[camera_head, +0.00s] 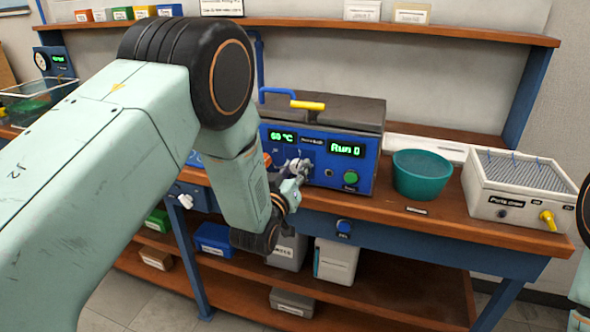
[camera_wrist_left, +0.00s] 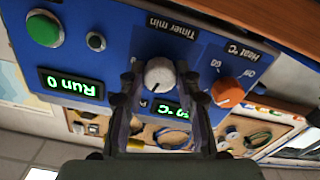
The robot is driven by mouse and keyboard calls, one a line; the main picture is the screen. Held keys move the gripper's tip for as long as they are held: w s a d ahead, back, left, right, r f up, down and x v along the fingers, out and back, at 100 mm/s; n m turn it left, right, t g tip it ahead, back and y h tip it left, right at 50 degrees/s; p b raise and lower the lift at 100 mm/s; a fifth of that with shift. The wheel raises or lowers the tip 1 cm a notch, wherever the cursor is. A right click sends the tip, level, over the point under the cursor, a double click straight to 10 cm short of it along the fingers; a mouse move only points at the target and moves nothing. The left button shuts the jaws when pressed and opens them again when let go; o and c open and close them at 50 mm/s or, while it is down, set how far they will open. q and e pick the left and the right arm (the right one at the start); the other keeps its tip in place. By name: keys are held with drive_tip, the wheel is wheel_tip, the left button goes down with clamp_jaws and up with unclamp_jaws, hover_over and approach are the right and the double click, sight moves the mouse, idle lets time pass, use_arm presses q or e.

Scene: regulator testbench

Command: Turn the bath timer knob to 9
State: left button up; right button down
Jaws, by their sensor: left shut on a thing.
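The blue bath unit (camera_head: 320,135) stands on the bench, its displays reading "60 °C" and "Run 0". The wrist view shows its panel upside down. The pale timer knob (camera_wrist_left: 159,73), below the label "Timer min" (camera_wrist_left: 170,27), sits between the two dark fingers of my left gripper (camera_wrist_left: 159,84). The gripper is shut on this knob. In the head view my left gripper (camera_head: 297,175) is at the front panel and largely covers the knob. The scale around the knob is mostly hidden, so its setting cannot be read. My right gripper is out of view.
An orange heat knob (camera_wrist_left: 227,92) is close beside the gripper. A green button (camera_head: 350,177) and the "Run 0" display (camera_wrist_left: 72,86) are on the panel's other side.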

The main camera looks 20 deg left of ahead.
use_arm(q)
drive_tip(key=m, duration=0.7)
drive_tip(key=shift+r, duration=0.1)
drive_tip(key=m, duration=0.4)
drive_tip(key=shift+b, duration=0.3)
drive_tip(key=shift+m, duration=1.8)
drive_tip(key=o, duration=1.2)
drive_tip(key=shift+w, duration=0.1)
drive_tip(key=shift+c, duration=0.2)
drive_tip(key=s, duration=1.2)
drive_tip(key=shift+a, duration=0.2)
